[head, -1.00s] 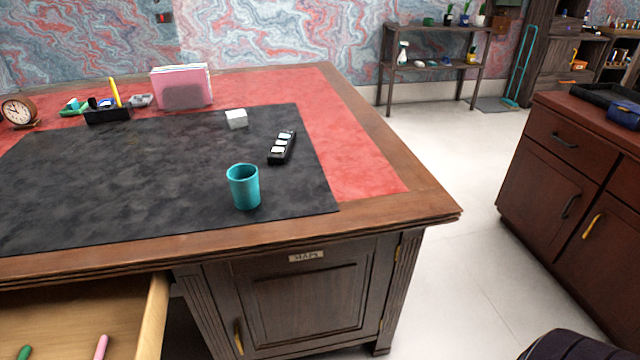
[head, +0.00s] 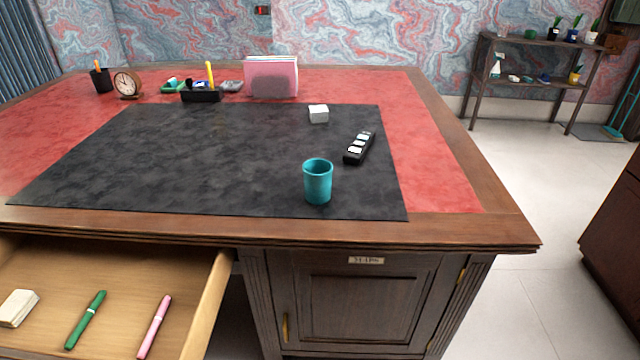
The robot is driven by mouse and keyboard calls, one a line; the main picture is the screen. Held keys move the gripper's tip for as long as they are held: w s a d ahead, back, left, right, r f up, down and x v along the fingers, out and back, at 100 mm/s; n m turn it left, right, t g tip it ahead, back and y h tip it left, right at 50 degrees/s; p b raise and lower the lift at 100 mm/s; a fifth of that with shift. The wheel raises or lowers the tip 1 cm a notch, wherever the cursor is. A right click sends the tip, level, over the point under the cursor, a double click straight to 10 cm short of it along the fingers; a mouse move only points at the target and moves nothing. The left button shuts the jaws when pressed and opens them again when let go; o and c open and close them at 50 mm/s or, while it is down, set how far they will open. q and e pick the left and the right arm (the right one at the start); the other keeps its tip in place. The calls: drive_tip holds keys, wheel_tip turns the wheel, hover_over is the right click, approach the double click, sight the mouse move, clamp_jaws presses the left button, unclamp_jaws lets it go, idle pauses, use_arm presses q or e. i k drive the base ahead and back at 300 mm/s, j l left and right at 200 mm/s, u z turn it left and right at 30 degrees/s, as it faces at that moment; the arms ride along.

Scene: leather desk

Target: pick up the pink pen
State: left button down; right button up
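The pink pen (head: 155,326) lies in the open wooden drawer (head: 212,300) at the lower left of the head view. It lies slanted, near the drawer's right side wall, with its upper end leaning right. A green pen (head: 86,319) lies to its left, apart from it. Neither of my grippers shows in the view.
A white block (head: 17,308) lies at the drawer's left. On the desk's black mat (head: 190,160) stand a teal cup (head: 317,181), a black tray with small white pieces (head: 359,147) and a white box (head: 318,114). A dark cabinet door (head: 357,310) is right of the drawer.

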sight(144, 349)
drive_tip(key=u, duration=1.2)
